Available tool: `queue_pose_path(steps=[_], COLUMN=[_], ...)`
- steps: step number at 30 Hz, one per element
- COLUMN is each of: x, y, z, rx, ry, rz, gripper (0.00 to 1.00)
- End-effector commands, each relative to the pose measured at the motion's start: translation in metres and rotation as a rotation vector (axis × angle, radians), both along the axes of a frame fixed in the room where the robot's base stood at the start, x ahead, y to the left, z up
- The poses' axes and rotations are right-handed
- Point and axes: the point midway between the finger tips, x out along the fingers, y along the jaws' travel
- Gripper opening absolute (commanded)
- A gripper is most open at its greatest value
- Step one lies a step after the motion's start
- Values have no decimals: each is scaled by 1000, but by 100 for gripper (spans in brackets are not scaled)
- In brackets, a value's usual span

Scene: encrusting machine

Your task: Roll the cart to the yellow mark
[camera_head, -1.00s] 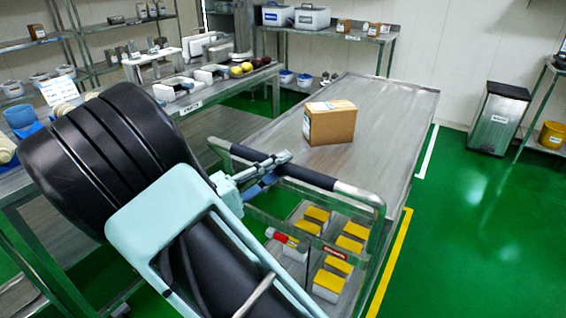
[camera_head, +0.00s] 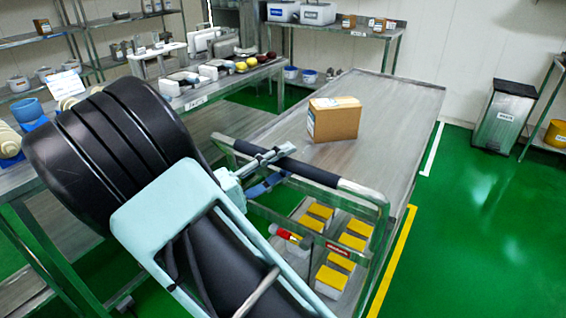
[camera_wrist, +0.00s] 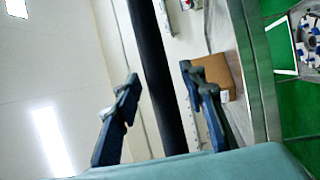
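The steel cart (camera_head: 385,110) stands ahead of me, with a flat top and a push handle with dark grips (camera_head: 312,172) on its near side. A cardboard box is on its top. The yellow mark (camera_head: 393,262) is a stripe on the green floor along the cart's near right side. My gripper (camera_head: 286,160) is at the handle, its two fingers apart on either side of the dark bar. In the wrist view my gripper (camera_wrist: 160,76) shows a clear gap between each finger and the bar (camera_wrist: 160,70). The cart's wheels are hidden.
The cardboard box (camera_head: 335,120) sits on the cart top, and yellow-topped containers (camera_head: 330,280) on its lower shelf. A white floor line (camera_head: 432,150) runs beside the far right side. A workbench (camera_head: 200,100) stands left, a bin (camera_head: 503,118) at right. Green floor on the right is free.

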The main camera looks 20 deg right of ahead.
Motion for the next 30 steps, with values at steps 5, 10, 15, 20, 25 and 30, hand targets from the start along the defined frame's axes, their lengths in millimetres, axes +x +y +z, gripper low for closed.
queue_pose_path(steps=[5, 10, 15, 20, 25, 30], x=[-4, -15, -25, -32, -35, -36], y=[17, 51, 84, 104, 112, 113], z=[-3, -10, -16, -20, -22, -22], rx=[-1, -1, 0, 1, 0, 0], ry=[0, 1, 0, 1, 0, 0], rz=[3, 5, 4, 3, 1, 0], gripper=[38, 38, 38, 38, 38, 38])
